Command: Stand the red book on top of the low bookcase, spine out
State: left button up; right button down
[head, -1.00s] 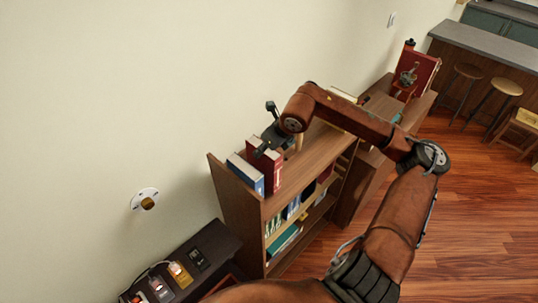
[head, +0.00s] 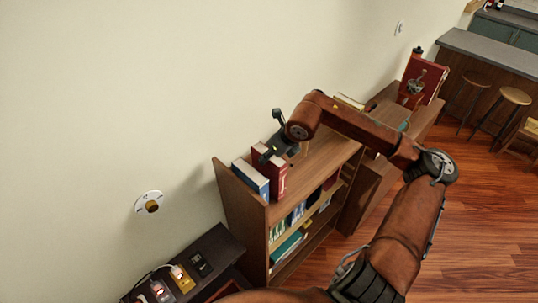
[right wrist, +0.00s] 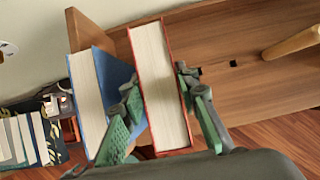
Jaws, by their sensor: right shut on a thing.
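The red book (head: 276,180) stands upright on top of the low bookcase (head: 322,150), close to its left end. A red face with light marks shows toward the front in the head view. In the right wrist view I see the book's pale page edges (right wrist: 160,85) between red covers. My right gripper (right wrist: 160,105) is shut on the red book, one finger on each side. In the head view the gripper (head: 274,150) is at the book's upper rear. My left gripper is out of view.
A blue book (head: 250,180) stands just left of the red book; it also shows in the right wrist view (right wrist: 92,95). Bare top lies to the right. A dark low cabinet (head: 215,240) is at the lower left. Another red object (head: 425,75) stands on furniture farther back.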

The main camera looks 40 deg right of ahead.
jog(key=shift+r+p, duration=0.25)
jog(key=shift+p, duration=0.4)
jog(key=shift+b, duration=0.5)
jog(key=shift+f, duration=0.3)
dwell(0.4)
jog(key=c, duration=1.5)
grip_release()
jog(key=shift+o, duration=0.5)
jog(key=shift+f+b, duration=0.15)
jog(key=shift+b, duration=0.15)
jog(key=v, duration=1.2)
